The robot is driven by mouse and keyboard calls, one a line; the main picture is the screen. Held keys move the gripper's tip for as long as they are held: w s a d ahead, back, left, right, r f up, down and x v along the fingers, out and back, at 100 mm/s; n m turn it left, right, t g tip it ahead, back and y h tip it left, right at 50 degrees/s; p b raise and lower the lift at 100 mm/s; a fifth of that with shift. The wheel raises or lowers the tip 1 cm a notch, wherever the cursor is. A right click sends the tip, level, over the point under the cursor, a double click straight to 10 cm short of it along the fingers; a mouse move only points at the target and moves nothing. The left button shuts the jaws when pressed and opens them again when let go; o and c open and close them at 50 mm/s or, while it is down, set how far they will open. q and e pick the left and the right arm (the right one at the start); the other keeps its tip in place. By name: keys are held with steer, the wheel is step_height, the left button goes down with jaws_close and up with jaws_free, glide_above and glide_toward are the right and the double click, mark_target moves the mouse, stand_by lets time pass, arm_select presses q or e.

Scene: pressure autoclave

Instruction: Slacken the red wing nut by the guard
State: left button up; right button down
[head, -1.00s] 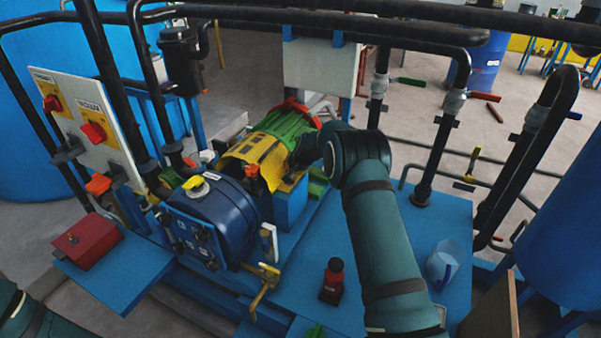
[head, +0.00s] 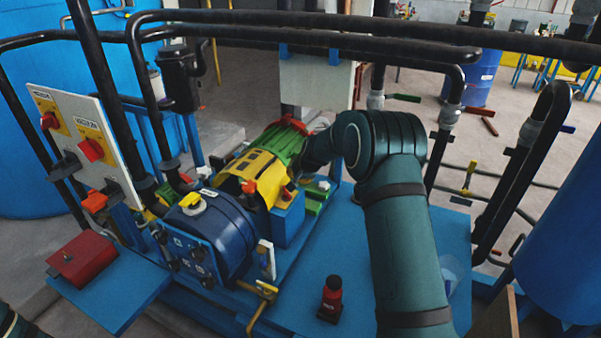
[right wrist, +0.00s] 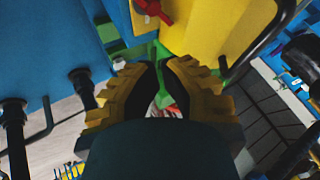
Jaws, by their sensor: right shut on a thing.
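The yellow guard (head: 262,168) curves over the machine behind the dark blue motor housing, with a green cover (head: 283,140) behind it. My right gripper (head: 296,172) reaches to the guard's right side, partly hidden by my own arm. In the right wrist view its two yellow and black fingers (right wrist: 158,85) are drawn close. Between them shows a small red and white thing (right wrist: 166,102), mostly hidden; I cannot tell its shape. A red wing-shaped part (right wrist: 152,11) stands by the yellow guard (right wrist: 205,28), beyond the fingertips. My left gripper is out of view.
Dark pipes (head: 310,27) run overhead and down on both sides. A panel with red switches (head: 85,140) stands left, a red box (head: 82,258) below it.

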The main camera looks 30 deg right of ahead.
mark_target(287, 194)
steer(key=s+a+f+m+y+p, duration=0.2)
steer(key=s+a+f+m+y, duration=0.85)
steer(key=m, duration=0.95)
steer(key=d+r+m+t+h+p, duration=0.1)
steer(key=d+r+m+t+h, duration=0.25)
steer(key=m, duration=0.75)
steer(key=d+m+t+h+p, duration=0.1)
steer(key=d+m+t+h, duration=0.25)
steer(key=m+t, duration=0.55)
steer(key=w, duration=0.3)
steer(key=w+a+m+g+b, duration=0.1)
steer(key=w, duration=0.3)
steer(key=w+a+m+g+b, duration=0.1)
steer(key=w, duration=0.2)
steer(key=shift+w+f+y, duration=0.1)
steer(key=shift+w+y, duration=0.05)
steer(key=shift+y, duration=0.2)
steer(key=shift+d+g, duration=0.15)
steer(key=shift+g, duration=0.1)
